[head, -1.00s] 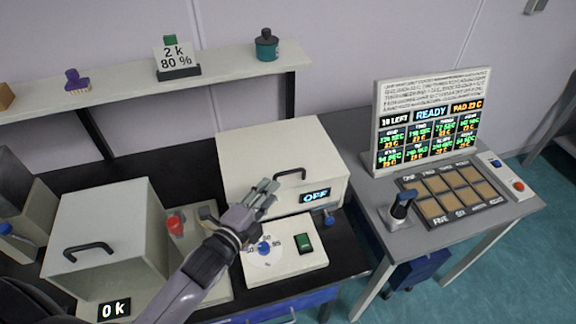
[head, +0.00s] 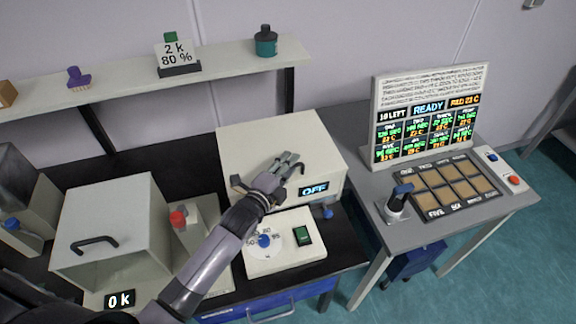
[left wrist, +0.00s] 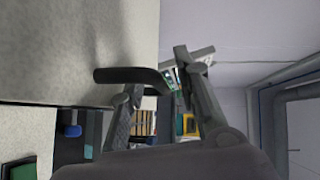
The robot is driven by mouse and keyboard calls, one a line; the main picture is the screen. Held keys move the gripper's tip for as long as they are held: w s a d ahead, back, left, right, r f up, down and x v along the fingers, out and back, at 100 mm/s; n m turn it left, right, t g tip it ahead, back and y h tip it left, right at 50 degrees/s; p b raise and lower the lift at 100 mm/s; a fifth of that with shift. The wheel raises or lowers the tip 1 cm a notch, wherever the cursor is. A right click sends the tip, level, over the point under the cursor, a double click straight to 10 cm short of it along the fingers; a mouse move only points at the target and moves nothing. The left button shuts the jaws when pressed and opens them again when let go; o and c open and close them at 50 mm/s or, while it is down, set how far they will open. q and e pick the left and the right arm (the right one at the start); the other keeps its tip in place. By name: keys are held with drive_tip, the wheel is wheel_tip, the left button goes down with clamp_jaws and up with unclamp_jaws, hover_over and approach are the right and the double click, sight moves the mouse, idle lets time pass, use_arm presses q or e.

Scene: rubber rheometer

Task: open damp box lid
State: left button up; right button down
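The damp box appears to be the pale box (head: 270,135) in the middle of the bench, with a lit "OFF" display (head: 314,188) on its front. Its lid looks shut. A black bar handle sits on the lid, mostly covered by my left gripper (head: 288,163) in the head view. In the left wrist view the handle (left wrist: 130,75) reaches between the spread fingers of the left gripper (left wrist: 158,78). The fingers look open, and I cannot tell whether either touches the handle. My right gripper is not in view.
A pale box with a black handle (head: 94,244) and "0 k" display stands left. A dial panel (head: 284,256) with a green switch lies in front of the damp box. A shelf (head: 120,84) runs behind. A side table (head: 365,185) with a screen stands right.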

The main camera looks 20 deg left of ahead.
use_arm(q)
drive_tip(key=shift+c, duration=0.6)
clamp_jaws()
